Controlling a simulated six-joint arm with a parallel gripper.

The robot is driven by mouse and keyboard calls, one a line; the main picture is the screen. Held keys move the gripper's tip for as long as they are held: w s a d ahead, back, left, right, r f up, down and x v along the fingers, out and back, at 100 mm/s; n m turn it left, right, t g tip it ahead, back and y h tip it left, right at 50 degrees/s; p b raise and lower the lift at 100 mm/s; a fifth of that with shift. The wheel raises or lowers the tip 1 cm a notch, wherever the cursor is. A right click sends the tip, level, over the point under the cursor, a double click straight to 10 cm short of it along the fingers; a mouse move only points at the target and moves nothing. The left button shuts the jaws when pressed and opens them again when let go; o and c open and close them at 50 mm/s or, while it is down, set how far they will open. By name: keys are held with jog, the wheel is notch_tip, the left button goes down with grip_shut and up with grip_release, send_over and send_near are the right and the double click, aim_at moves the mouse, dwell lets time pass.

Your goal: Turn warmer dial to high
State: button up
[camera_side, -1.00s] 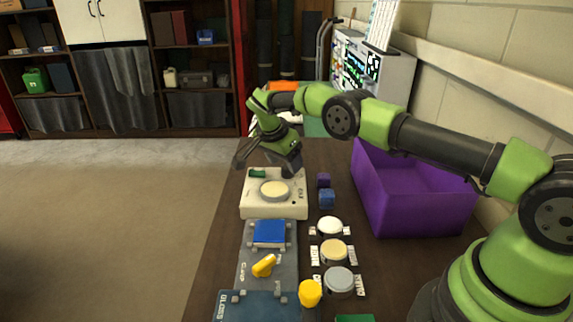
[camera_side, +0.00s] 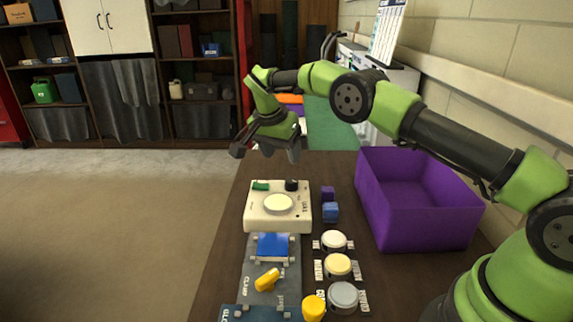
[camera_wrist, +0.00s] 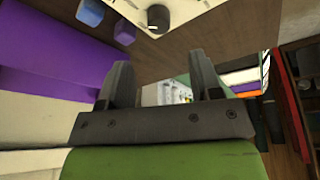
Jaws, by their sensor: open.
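The warmer is a cream-white box (camera_side: 262,220) with a round pale plate (camera_side: 279,204) on top; part of it also shows at the top of the wrist view (camera_wrist: 185,8). A black dial (camera_side: 291,185) sits at its back right corner, and a green switch (camera_side: 260,185) at the back left. The dial also shows in the wrist view (camera_wrist: 158,18), with small marks around it. Its setting is too small to read. My gripper (camera_side: 267,151) is open and empty, raised above and behind the warmer, apart from the dial. Both fingers show in the wrist view (camera_wrist: 161,78).
A purple bin (camera_side: 425,225) stands right of the warmer. A purple cube (camera_side: 327,193) and a blue cube (camera_side: 330,212) lie beside it. In front are a blue pad (camera_side: 273,246), a yellow lever (camera_side: 267,280), several round tins (camera_side: 338,266) and a yellow cylinder (camera_side: 313,307).

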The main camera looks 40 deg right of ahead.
aim_at(292, 180)
jog(key=s+d+n+t+y, duration=0.4)
jog(key=n, duration=1.1)
jog(key=x, duration=0.9)
jog(key=shift+w+f, duration=0.25)
jog(key=shift+f, duration=0.05)
